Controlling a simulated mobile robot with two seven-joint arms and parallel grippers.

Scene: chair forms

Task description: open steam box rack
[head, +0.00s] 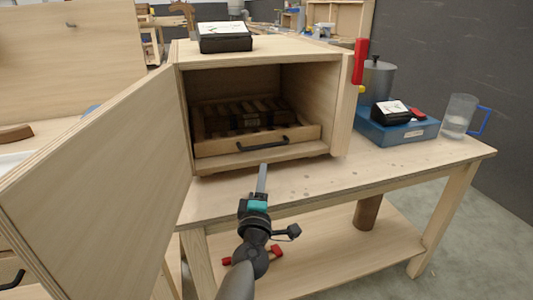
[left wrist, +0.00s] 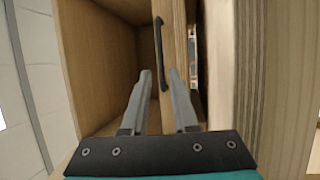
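The steam box (head: 260,55) is a plywood cabinet on a wooden table, with its door (head: 110,190) swung open to the left. Inside, a wooden rack drawer (head: 215,147) with a dark bar handle (head: 262,144) sits low in the box. Dark wooden slatted pieces (head: 245,116) lie in it. My left gripper (head: 263,168) is open and empty, just in front of the box and below the handle in the head view. In the left wrist view, the handle (left wrist: 158,50) lines up between the two parted fingers (left wrist: 160,78); contact cannot be told. My right gripper is not in view.
A black device (head: 225,37) rests on the box top. A red clamp or lever (head: 360,60) stands at its right. A blue unit (head: 400,128), a metal pot (head: 376,80) and a clear jug (head: 459,115) stand right. The table front (head: 330,180) is clear.

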